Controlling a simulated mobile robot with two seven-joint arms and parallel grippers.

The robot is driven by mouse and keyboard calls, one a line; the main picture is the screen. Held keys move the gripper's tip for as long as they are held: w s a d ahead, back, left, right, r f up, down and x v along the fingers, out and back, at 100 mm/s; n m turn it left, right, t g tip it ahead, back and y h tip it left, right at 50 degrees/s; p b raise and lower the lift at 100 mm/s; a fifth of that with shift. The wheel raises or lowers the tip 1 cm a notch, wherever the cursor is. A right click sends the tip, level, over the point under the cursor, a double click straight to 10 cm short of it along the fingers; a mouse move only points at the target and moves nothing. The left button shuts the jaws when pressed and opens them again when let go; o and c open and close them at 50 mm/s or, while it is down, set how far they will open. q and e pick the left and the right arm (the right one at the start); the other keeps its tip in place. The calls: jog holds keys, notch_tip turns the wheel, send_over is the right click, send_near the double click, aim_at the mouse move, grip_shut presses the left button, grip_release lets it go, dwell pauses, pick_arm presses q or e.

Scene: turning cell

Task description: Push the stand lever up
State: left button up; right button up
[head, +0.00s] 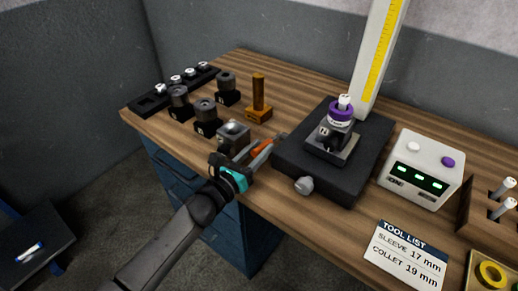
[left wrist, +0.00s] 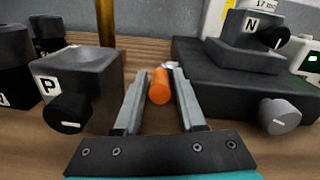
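The stand is a black block (head: 300,172) near the table's middle; its side shows in the left wrist view (left wrist: 215,95). Its lever has an orange grip (head: 262,148) at the left side of the stand, also seen in the left wrist view (left wrist: 159,88). My left gripper (head: 262,152) is open, its fingers pointing at the lever. In the left wrist view, the gripper (left wrist: 159,75) has one finger on each side of the orange grip. I cannot tell whether either touches it. My right gripper is not in view.
A block marked P (left wrist: 85,75) stands close left of my gripper. A grey knob (head: 304,185) sticks out from the stand's front. A holder with a purple ring (head: 341,111) sits on the stand. A white box with green displays (head: 422,165) stands to the right.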

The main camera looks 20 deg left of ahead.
pick_arm(q)
jog(key=shift+c, duration=0.2)
grip_shut()
dwell(1.1)
